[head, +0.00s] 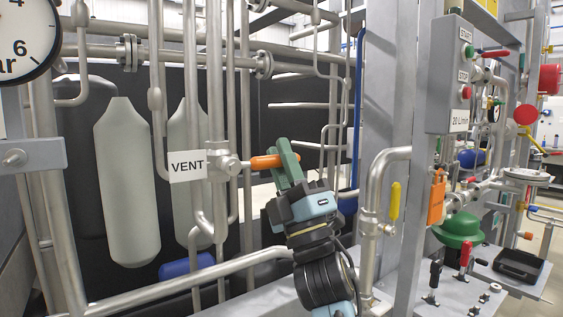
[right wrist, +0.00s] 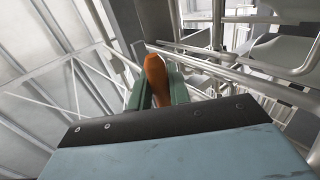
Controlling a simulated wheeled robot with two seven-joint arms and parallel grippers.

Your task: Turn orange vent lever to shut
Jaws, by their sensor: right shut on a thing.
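The orange vent lever (head: 267,161) sticks out to the right from the valve (head: 227,167) beside the white VENT sign (head: 187,166). It lies about level in the head view. My right gripper (head: 284,160) has its green fingers closed around the lever's outer end. In the right wrist view the orange lever (right wrist: 157,76) sits between the two green fingers (right wrist: 160,90). The fingers hide part of the lever in the head view. My left gripper is not in view.
Steel pipes run around the valve, with a sloping pipe (head: 190,285) below it. A grey post (head: 385,90) and a yellow-handled valve (head: 395,195) stand to the right of my arm. A grey START/STOP box (head: 450,75) hangs further right.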

